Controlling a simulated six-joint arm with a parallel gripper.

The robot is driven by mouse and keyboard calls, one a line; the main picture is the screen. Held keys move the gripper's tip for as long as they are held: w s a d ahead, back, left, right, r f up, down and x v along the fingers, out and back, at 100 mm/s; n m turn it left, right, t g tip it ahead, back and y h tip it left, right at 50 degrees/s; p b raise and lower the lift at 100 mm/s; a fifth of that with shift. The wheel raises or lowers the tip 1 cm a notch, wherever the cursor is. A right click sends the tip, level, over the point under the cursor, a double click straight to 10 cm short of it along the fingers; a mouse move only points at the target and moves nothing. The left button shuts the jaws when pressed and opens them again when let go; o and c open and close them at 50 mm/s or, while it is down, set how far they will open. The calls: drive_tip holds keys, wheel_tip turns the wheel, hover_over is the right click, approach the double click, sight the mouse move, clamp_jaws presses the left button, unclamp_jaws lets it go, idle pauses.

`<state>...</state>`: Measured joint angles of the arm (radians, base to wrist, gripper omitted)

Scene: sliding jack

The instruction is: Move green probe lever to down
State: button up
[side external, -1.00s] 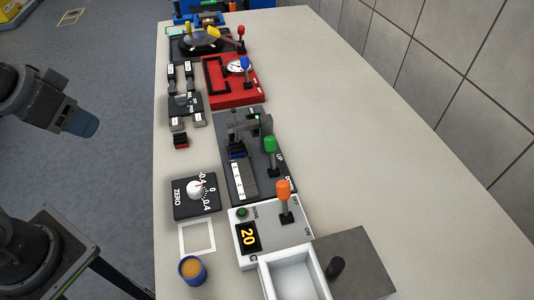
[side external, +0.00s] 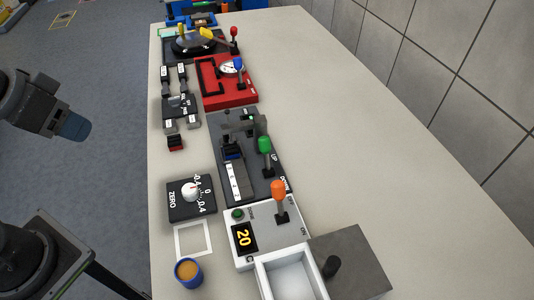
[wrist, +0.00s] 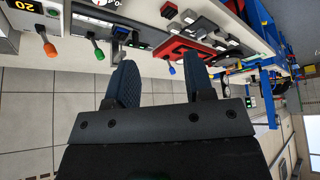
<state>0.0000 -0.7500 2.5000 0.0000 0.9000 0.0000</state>
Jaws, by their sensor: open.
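The green probe lever (side external: 265,144) stands on the right edge of a dark grey panel (side external: 270,190) in the middle of the row on the table. Its knob is beside the UP label, and the DOWN label is nearer the camera. The green lever also shows at the upper left of the wrist view (wrist: 98,52). My gripper (side external: 76,126) is left of the table in the side view, well apart from the lever. In the wrist view my gripper (wrist: 160,72) has its two fingers spread with nothing between them.
An orange lever (side external: 279,190) on a white box stands close on the near side. A red panel with a blue lever (side external: 238,65) lies beyond. A knob box (side external: 191,198) and a cup (side external: 189,272) are at the left. The table's right side (side external: 370,150) is clear.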

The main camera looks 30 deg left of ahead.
drive_tip(key=shift+o, duration=0.3)
drive_tip(key=shift+n+g, duration=0.5)
drive_tip(key=shift+n, duration=0.2)
drive_tip(key=w+r, duration=0.1)
drive_tip(key=w+d+r, duration=0.1)
drive_tip(key=w, duration=0.1)
drive_tip(key=w+d+r, duration=0.1)
drive_tip(key=w, duration=0.1)
drive_tip(key=shift+w+d+r, duration=0.1)
drive_tip(key=shift+d, duration=0.1)
drive_tip(key=n+g, duration=0.4)
drive_tip(key=n, duration=0.2)
hover_over(264, 138)
wheel_tip(264, 138, down, 5)
drive_tip(key=shift+h, duration=0.4)
wheel_tip(264, 138, down, 14)
drive_tip(key=shift+r, duration=0.25)
clamp_jaws()
